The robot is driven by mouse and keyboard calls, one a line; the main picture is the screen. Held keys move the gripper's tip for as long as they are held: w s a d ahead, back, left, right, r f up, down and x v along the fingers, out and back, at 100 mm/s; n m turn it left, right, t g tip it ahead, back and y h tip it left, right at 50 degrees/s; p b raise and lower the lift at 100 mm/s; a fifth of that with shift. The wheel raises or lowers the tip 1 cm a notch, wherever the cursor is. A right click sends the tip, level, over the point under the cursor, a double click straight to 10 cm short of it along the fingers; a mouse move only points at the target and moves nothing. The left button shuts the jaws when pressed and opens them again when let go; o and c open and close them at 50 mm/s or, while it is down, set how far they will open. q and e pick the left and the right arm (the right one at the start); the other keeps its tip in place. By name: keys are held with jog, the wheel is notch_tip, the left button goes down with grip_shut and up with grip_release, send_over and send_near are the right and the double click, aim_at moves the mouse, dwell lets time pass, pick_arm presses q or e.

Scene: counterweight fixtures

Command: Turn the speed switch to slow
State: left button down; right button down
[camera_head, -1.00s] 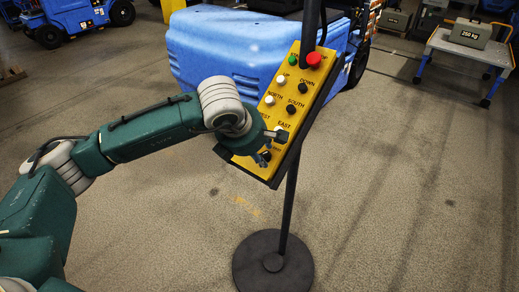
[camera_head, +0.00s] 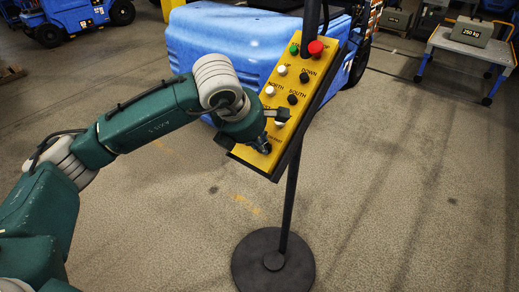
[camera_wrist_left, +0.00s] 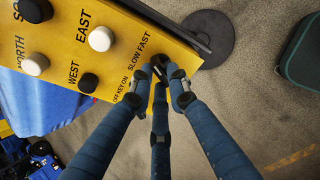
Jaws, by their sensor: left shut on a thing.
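A yellow control panel (camera_head: 297,88) hangs at a tilt on a black stand in the head view. The speed switch (camera_wrist_left: 158,61), a small dark knob beside the "SLOW FAST" label, shows at the panel's lower edge in the left wrist view. My left gripper (camera_wrist_left: 166,76) has its blue fingers closed around this knob. The fingers cover part of it, so its pointing direction cannot be told. In the head view, my left gripper (camera_head: 262,143) is at the panel's lower end. My right gripper is out of view.
The "EAST" white button (camera_wrist_left: 101,39) and "WEST" black button (camera_wrist_left: 88,82) sit close to my fingers. The "OFF KEY ON" label is partly beside a finger. The stand's round base (camera_head: 273,260) is on open floor. A blue machine (camera_head: 215,45) stands behind.

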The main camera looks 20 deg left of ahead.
pick_arm(q)
jog(key=n+b, duration=0.4)
jog(key=n+h+b, duration=0.1)
jog(key=n+b, duration=0.1)
jog(key=b, duration=0.1)
jog(key=shift+a+f, duration=0.1)
jog(key=shift+f, duration=0.15)
jog(key=n+b, duration=0.3)
jog(key=n, duration=0.1)
jog(key=shift+s+r+h, duration=0.1)
jog(key=shift+h, duration=0.2)
jog(key=shift+r+n+b, duration=0.1)
jog(key=shift+n+b, duration=0.65)
jog(key=shift+n, duration=0.75)
jog(key=c, duration=1.7)
grip_release()
jog(key=shift+o, duration=0.2)
jog(key=shift+s, duration=0.1)
jog(key=v, duration=1.2)
jog(key=shift+w+a, duration=0.2)
jog(key=shift+a, duration=0.05)
